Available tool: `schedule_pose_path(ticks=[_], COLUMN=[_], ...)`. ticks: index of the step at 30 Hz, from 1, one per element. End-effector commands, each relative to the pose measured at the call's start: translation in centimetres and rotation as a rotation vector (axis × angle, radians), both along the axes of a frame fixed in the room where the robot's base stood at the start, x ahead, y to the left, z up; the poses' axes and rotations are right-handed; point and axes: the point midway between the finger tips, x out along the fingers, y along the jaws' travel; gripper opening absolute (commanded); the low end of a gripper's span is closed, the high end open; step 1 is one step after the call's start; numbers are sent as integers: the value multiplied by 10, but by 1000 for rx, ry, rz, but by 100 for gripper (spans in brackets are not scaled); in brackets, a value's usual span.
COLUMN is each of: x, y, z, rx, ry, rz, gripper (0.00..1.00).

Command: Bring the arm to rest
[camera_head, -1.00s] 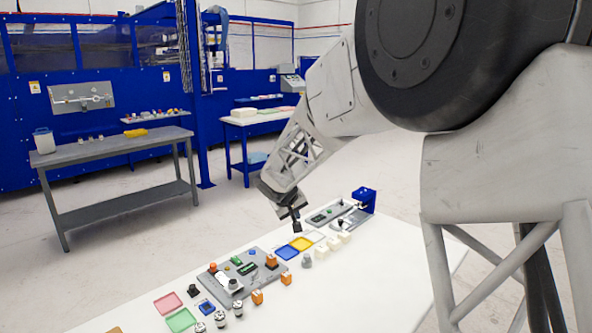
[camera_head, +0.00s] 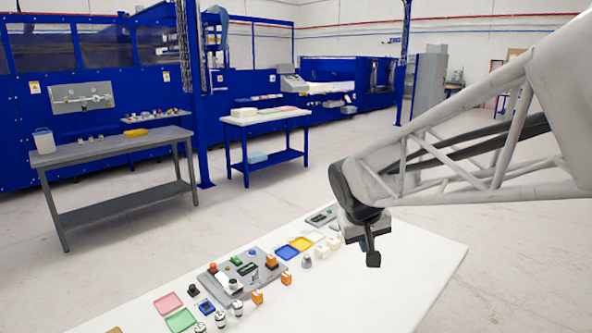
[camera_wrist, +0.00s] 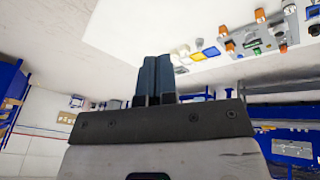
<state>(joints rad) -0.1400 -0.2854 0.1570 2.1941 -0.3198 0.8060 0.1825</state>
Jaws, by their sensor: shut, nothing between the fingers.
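My gripper (camera_head: 373,258) hangs above the right part of the white table (camera_head: 408,272), with its fingers pointing down and apart from the objects there. In the wrist view its two dark fingers (camera_wrist: 154,78) are together with nothing between them. My arm reaches in from the right side of the head view. Part of the table behind the gripper is hidden.
Left of my gripper stand white blocks (camera_head: 327,249), a yellow tray (camera_head: 301,243), a blue tray (camera_head: 286,252) and a grey board (camera_head: 245,273) with small parts. The table's right end is clear. A grey bench (camera_head: 110,147) stands farther back.

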Motion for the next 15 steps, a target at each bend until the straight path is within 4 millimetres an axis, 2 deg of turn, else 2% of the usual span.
schedule_pose_path(ticks=[3,15], x=[-36,-148], y=[-12,-34], z=[2,-8], rx=[27,127], ry=[10,47], rz=[-26,-96], gripper=[0,0])
